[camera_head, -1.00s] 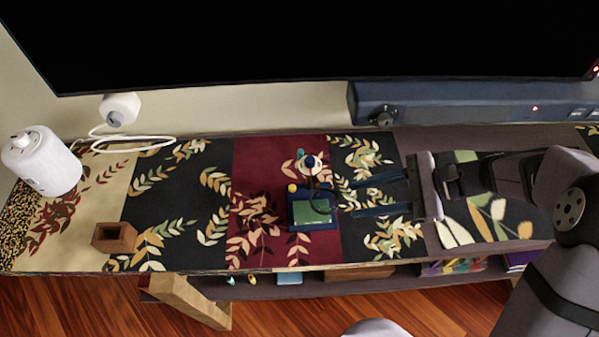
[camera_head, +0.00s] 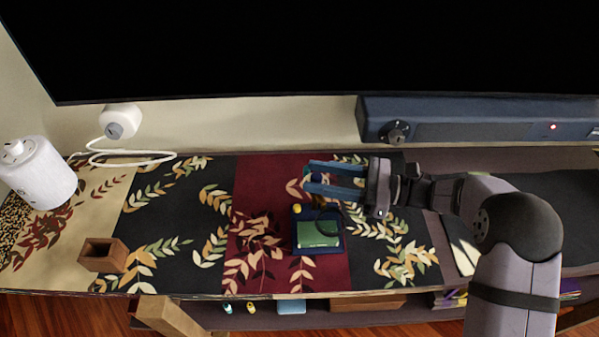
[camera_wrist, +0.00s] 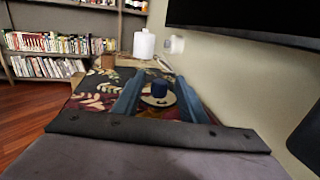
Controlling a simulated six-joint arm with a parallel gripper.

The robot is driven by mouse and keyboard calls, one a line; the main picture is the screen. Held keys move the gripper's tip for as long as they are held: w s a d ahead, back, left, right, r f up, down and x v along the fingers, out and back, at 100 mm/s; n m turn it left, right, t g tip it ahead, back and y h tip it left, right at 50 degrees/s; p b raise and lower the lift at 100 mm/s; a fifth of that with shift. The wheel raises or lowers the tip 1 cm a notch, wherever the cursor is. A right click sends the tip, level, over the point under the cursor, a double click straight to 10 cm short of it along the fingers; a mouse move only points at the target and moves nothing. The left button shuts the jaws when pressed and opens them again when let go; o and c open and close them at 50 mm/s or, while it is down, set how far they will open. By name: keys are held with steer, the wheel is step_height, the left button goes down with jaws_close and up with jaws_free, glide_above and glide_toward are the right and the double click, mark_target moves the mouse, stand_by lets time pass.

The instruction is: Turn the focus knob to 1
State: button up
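A small device with a blue base (camera_head: 333,250) and a green plate (camera_head: 318,234) stands on the dark red part of the cloth. In the wrist view the knob sits between the fingers (camera_wrist: 150,85) with a gap on each side. Any markings on the disc are too small to read. The fingers partly hide the device's upper part.
A blue-grey bar with a dial (camera_head: 396,132) runs along the wall behind. A wooden block (camera_head: 104,255) and a white cylinder (camera_head: 40,172) stand at the left. The cloth between them and the device is clear.

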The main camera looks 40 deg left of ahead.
steer(key=x, duration=0.5)
steer(key=shift+d, duration=0.1)
jaws_close()
